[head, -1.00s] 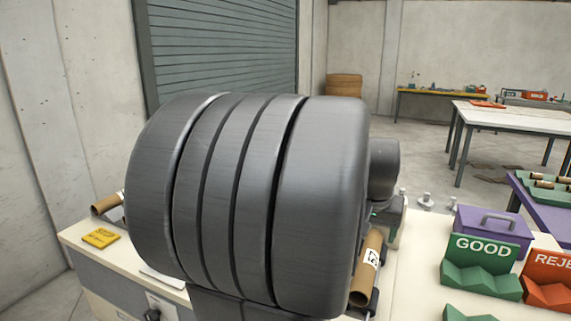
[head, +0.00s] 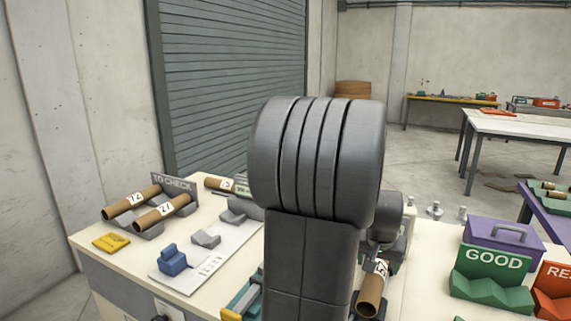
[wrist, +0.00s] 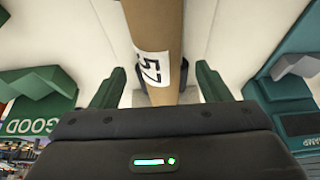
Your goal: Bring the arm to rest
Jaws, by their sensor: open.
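My gripper (wrist: 160,84) is open in the wrist view. Its two green-faced fingers stand apart on either side of a brown cardboard tube (wrist: 155,25) with a white number label, and neither visibly touches it. The same tube (head: 370,293) appears to show in the head view at the right of my arm, on the bench. My dark arm (head: 315,160) stands raised in the middle of the head view and hides part of the bench.
Two labelled tubes (head: 160,213) lie at the TO CHECK sign (head: 175,185) on the left. A blue block (head: 172,260) sits on a pale plate. Green GOOD (head: 492,262) and orange REJECT (head: 553,285) holders and a purple box (head: 502,240) stand right.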

